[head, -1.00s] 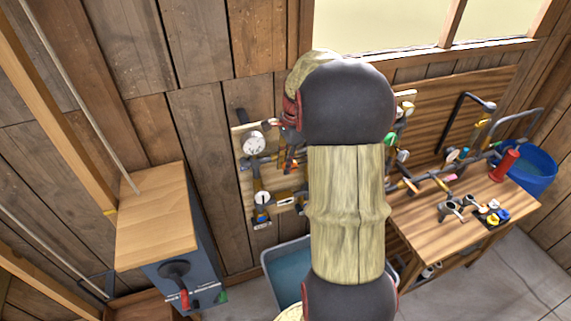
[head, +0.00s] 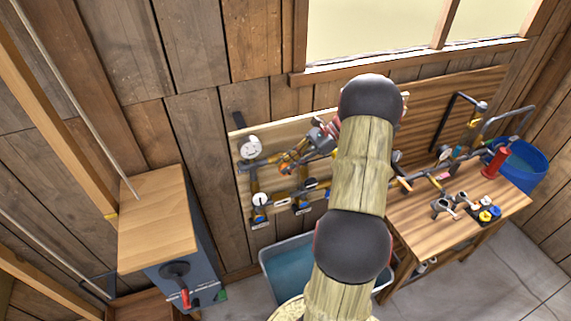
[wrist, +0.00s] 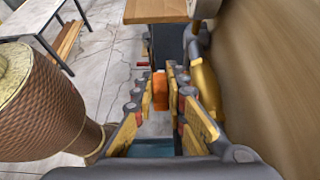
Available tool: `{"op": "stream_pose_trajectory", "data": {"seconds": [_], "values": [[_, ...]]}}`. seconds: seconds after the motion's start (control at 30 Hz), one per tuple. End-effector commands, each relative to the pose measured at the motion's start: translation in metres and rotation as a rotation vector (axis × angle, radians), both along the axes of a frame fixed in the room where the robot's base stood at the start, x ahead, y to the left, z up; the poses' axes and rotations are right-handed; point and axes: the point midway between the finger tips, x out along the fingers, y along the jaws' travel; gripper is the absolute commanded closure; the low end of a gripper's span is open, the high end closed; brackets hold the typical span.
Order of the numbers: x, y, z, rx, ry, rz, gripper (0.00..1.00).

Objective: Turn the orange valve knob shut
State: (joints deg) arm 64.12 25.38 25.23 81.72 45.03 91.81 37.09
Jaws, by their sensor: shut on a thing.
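The orange valve knob (wrist: 160,88) shows as a small orange block between my fingers in the wrist view. My gripper (wrist: 166,82) is shut on it, with a yellow-padded finger on either side. In the head view my gripper (head: 289,165) reaches down-left to the yellow piping on the wooden pipe board (head: 240,175). The knob is too small and covered there to tell how far it is turned.
A round white gauge (head: 250,147) sits left of my gripper. A blue-water tub (head: 266,262) stands below the board. A workbench (head: 420,235) with fittings and a red cylinder (head: 497,162) is right. A wood-topped cabinet (head: 152,215) stands left.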

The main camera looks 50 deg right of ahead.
Motion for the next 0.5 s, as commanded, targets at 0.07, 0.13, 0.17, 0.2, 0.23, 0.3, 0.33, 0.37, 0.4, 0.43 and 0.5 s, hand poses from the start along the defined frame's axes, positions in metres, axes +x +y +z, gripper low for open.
{"op": "stream_pose_trajectory", "data": {"seconds": [0.07, 0.13, 0.17, 0.2, 0.23, 0.3, 0.33, 0.37, 0.4, 0.43, 0.5], "values": [[-0.0006, -0.0025, -0.0012, 0.051, -0.026, -0.003, 1.0], [-0.0012, -0.0032, -0.0014, 0.091, -0.05, -0.003, 1.0], [-0.0013, -0.0033, -0.0017, 0.108, -0.059, -0.003, 1.0], [-0.0014, -0.0036, -0.0017, 0.126, -0.07, -0.002, 1.0], [-0.0015, -0.0038, -0.0015, 0.14, -0.077, -0.001, 1.0], [-0.0015, -0.0042, -0.0018, 0.169, -0.093, -0.001, 1.0], [-0.0018, -0.0043, -0.0017, 0.18, -0.099, -0.001, 1.0], [-0.0019, -0.0045, -0.0019, 0.188, -0.103, -0.001, 1.0], [-0.002, -0.0046, -0.0021, 0.2, -0.11, -0.001, 1.0], [-0.0021, -0.0047, -0.002, 0.208, -0.114, -0.001, 1.0], [-0.0021, -0.0049, -0.002, 0.221, -0.123, -0.001, 1.0]]}}
